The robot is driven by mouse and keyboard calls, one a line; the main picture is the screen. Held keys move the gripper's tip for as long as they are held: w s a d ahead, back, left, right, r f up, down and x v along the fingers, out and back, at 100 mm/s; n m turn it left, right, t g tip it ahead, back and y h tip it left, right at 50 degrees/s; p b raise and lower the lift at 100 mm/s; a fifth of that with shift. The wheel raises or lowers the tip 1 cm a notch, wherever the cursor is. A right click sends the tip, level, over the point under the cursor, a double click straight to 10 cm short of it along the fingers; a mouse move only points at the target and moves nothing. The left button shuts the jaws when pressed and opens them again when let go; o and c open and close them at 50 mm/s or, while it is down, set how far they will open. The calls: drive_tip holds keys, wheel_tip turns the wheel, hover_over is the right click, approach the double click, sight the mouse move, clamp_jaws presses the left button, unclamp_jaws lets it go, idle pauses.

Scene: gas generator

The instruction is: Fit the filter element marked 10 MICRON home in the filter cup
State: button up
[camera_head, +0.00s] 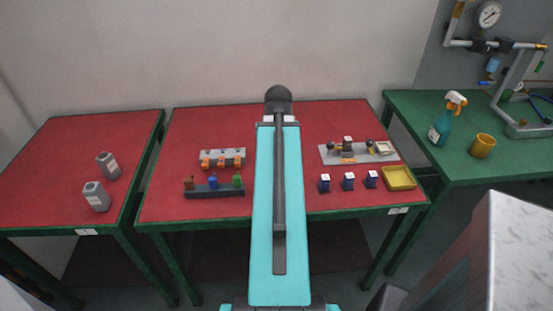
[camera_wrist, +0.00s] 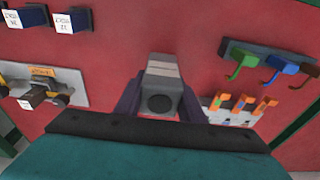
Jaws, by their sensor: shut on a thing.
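My gripper (camera_wrist: 160,105) is shut on a grey block (camera_wrist: 162,68) with a pale band and a dark round spot; no marking on it is readable. In the head view my arm hides gripper and block. Three dark blue blocks with white labelled tops stand on the middle table: left (camera_head: 324,184), middle (camera_head: 348,182), right (camera_head: 371,180). Two also show in the wrist view (camera_wrist: 72,21), their print too small to read. A grey fixture plate (camera_head: 329,158) carries a brown white-topped block (camera_head: 347,143) and an orange label. I cannot tell which part is the filter cup.
A yellow tray (camera_head: 399,178) sits at the table's right. A dark rack (camera_head: 215,192) with coloured hooks and a grey plate with orange pieces (camera_head: 221,160) are at left. Two grey canisters (camera_head: 96,197) stand on the left table. A spray bottle (camera_head: 447,120) stands on the right table.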

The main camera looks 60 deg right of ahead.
drive_tip(key=shift+s+a+f+b, duration=0.15)
drive_tip(key=shift+s+a+b, duration=0.35)
drive_tip(key=shift+b, duration=2.75)
drive_tip(key=shift+s+a+b, duration=0.15)
drive_tip(key=shift+a+b, duration=0.15)
drive_tip(key=shift+b, duration=0.65)
drive_tip(key=shift+s+a+r+b, duration=0.1)
drive_tip(key=shift+a+r+b, duration=0.05)
drive_tip(key=shift+r+b, duration=0.15)
drive_tip(key=shift+s+f, duration=0.1)
